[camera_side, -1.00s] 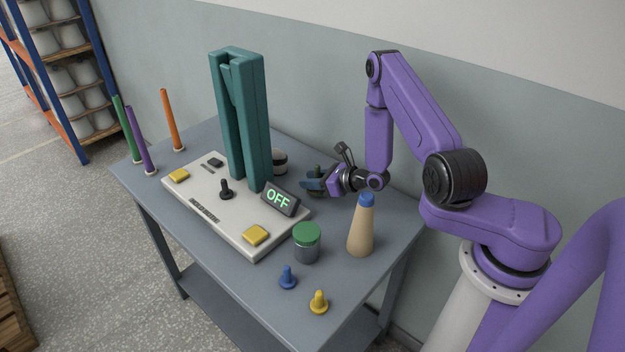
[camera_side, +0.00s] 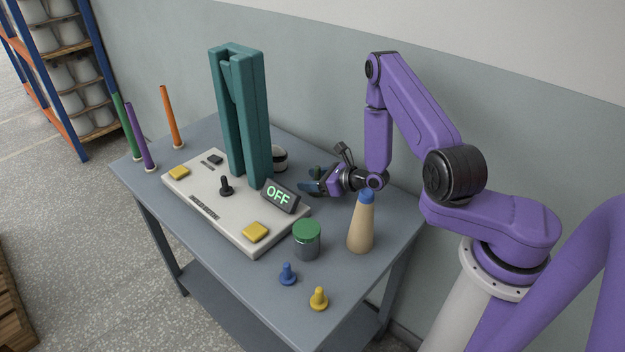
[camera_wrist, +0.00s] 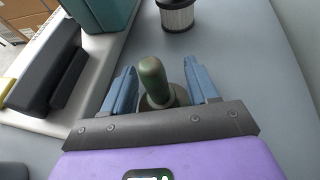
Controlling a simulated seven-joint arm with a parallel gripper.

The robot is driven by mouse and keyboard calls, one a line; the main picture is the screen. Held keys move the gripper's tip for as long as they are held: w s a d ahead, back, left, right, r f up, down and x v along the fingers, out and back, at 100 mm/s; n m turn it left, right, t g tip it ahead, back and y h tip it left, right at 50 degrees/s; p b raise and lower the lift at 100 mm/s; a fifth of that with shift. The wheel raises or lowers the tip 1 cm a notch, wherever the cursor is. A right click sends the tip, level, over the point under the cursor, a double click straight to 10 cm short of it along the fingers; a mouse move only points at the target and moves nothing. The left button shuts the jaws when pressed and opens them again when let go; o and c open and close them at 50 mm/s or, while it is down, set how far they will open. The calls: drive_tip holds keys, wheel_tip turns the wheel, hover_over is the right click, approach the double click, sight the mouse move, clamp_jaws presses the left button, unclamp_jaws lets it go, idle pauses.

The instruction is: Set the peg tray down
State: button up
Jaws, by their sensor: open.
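I cannot make out a separate peg tray in either view. A small green peg (camera_wrist: 153,80) with a rounded top and a dark collar stands between the blue fingers of my gripper (camera_wrist: 161,82) in the wrist view. The fingers are open, with one on each side of the peg and a gap showing. In the side view my gripper (camera_side: 310,181) is low over the table, just right of the teal machine, and its fingers largely hide the peg. A blue peg (camera_side: 287,275) and a yellow peg (camera_side: 318,300) stand upright near the front edge of the table.
A green-lidded jar (camera_side: 307,239) and a tan cone (camera_side: 361,225) stand in front of my gripper. A dark-and-white round can (camera_wrist: 176,14) is beyond it.

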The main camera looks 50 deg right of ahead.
drive_tip(key=shift+r, duration=0.35)
drive_tip(key=shift+s+d+r, duration=0.1)
drive_tip(key=shift+s+r, duration=0.15)
drive_tip(key=shift+r, duration=0.05)
drive_tip(key=v, duration=0.7)
